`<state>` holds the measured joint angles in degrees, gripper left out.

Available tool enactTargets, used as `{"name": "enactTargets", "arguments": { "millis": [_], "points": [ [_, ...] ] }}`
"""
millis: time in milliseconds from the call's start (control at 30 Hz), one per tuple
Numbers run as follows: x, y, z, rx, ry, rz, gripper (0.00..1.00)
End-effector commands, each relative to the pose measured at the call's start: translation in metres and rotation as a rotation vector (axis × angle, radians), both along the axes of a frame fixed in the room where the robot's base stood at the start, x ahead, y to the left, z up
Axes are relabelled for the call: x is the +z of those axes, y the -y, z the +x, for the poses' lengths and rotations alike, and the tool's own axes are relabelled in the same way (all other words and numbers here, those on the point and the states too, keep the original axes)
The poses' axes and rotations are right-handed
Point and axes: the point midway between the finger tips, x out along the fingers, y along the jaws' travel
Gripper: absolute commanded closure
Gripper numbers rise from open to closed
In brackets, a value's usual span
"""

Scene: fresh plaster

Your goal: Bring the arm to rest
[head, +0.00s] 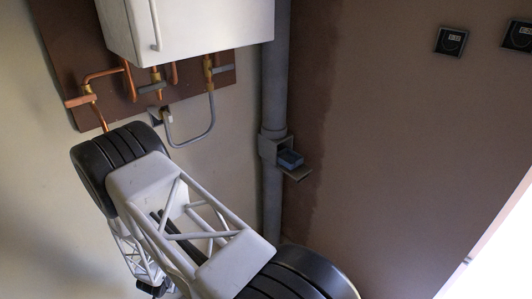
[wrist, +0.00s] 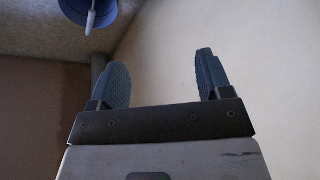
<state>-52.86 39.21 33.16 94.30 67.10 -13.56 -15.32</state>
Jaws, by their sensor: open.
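My gripper (wrist: 162,68) is open in the wrist view, with two blue-grey textured fingers wide apart and nothing between them. A plain pale surface lies behind the fingers. In the head view my white lattice arm with black joints is folded across the lower left, in front of the pale wall. I cannot make out the gripper's fingers in the head view.
A white boiler (head: 195,28) hangs above copper pipes (head: 105,75) on a brown board (head: 65,50). A blue round object (wrist: 75,10) shows at the wrist view's top.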

Motion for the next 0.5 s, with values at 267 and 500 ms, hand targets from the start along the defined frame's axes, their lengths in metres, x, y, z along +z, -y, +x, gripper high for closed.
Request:
{"name": "enactTargets", "arguments": {
  "millis": [267, 500],
  "points": [
    [0.091, 0.021, 0.043, 0.016, -0.023, 0.074, 0.28],
    [0.165, 0.049, 0.071, 0.035, -0.039, 0.124, 0.28]
  ]
}}
